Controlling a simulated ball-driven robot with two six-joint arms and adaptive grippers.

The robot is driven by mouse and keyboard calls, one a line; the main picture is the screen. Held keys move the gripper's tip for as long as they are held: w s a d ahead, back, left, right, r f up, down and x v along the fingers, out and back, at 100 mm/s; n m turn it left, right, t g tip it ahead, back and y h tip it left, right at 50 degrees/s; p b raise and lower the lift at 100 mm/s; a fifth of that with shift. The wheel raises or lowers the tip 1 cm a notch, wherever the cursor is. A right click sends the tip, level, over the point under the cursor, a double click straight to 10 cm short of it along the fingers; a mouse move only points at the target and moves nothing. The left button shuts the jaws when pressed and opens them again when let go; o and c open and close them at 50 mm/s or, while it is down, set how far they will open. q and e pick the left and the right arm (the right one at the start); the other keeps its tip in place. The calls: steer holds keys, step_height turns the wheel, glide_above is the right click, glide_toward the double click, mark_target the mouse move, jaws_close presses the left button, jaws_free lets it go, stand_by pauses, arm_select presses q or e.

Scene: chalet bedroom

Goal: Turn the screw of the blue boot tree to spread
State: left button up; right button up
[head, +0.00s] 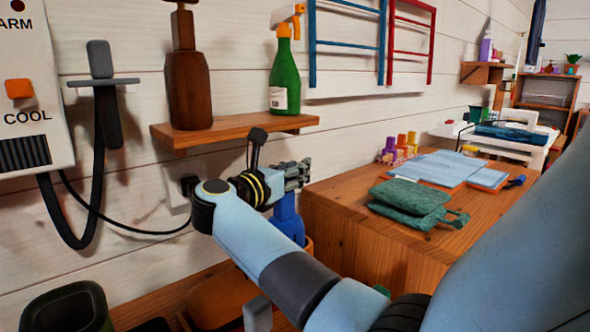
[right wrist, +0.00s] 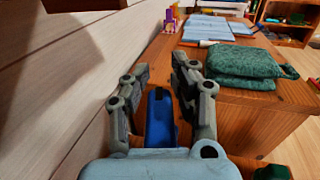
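The blue boot tree (head: 287,218) stands upright below my right gripper in the head view, its lower part hidden by my arm. My right gripper (head: 298,172) is just above it, beside the wooden cabinet. In the right wrist view, a blue part of the boot tree (right wrist: 160,118) shows between the two fingers of my right gripper (right wrist: 160,72). The fingers stand apart with a gap between their tips. I cannot tell whether either finger touches the blue part. The screw cannot be made out. My left gripper is not in view.
A wooden cabinet (head: 335,212) with a folded green cloth (head: 412,200) and light blue sheets (head: 452,166) stands to the right. A wall shelf (head: 235,130) holds a brown bottle (head: 188,88) and a green spray bottle (head: 284,75). A dark bin (head: 65,308) is at lower left.

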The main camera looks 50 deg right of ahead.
steer(key=o, duration=0.3)
steer(key=shift+a, duration=0.1)
steer(key=a, duration=0.5)
steer(key=s+a, duration=0.1)
steer(key=a, duration=0.1)
steer(key=shift+a, duration=0.15)
